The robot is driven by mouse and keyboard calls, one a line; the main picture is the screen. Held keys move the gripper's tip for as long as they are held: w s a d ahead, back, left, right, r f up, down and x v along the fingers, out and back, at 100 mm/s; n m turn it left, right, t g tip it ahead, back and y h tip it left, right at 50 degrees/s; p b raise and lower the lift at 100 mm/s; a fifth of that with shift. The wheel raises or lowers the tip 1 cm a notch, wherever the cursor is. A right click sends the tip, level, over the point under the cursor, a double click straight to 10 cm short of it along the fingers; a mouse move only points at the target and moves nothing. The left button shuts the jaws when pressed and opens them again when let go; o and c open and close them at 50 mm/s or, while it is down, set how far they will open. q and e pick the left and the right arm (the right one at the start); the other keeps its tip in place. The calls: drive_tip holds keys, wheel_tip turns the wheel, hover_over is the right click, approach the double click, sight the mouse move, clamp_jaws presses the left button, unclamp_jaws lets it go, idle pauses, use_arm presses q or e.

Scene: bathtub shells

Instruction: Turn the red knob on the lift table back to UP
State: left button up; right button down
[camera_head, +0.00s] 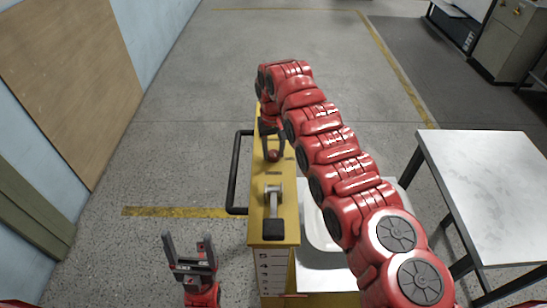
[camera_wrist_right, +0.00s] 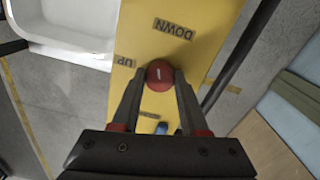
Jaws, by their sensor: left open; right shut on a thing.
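The red knob (camera_head: 273,156) sits on the yellow top of the lift table's control column (camera_head: 258,190). In the right wrist view the knob (camera_wrist_right: 160,72) carries a short white mark, near vertical in that picture. The DOWN label (camera_wrist_right: 173,29) is above and right of the knob, and the UP label (camera_wrist_right: 123,62) is to its left. My right gripper (camera_head: 272,150) comes down from above, its fingers on both sides of the knob and shut on it. My left gripper (camera_head: 189,243) is open and empty, above the floor left of the column.
A white basin (camera_head: 318,225) lies right of the column, partly hidden by my right arm. A marble-topped table (camera_head: 490,190) stands further right.

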drive_tip(key=shift+f+n+b, duration=0.2)
drive_tip(key=shift+n+b, duration=0.5)
drive_tip(key=shift+n, duration=0.3)
drive_tip(key=n+b, duration=0.1)
drive_tip(key=n, duration=0.1)
drive_tip(key=shift+r+n, duration=0.15)
drive_tip(key=shift+n, duration=0.15)
drive_tip(key=n, duration=0.3)
drive_tip(key=shift+r+n, duration=0.1)
drive_tip(key=shift+n, duration=2.5)
drive_tip(key=shift+c, duration=2.1)
unclamp_jaws()
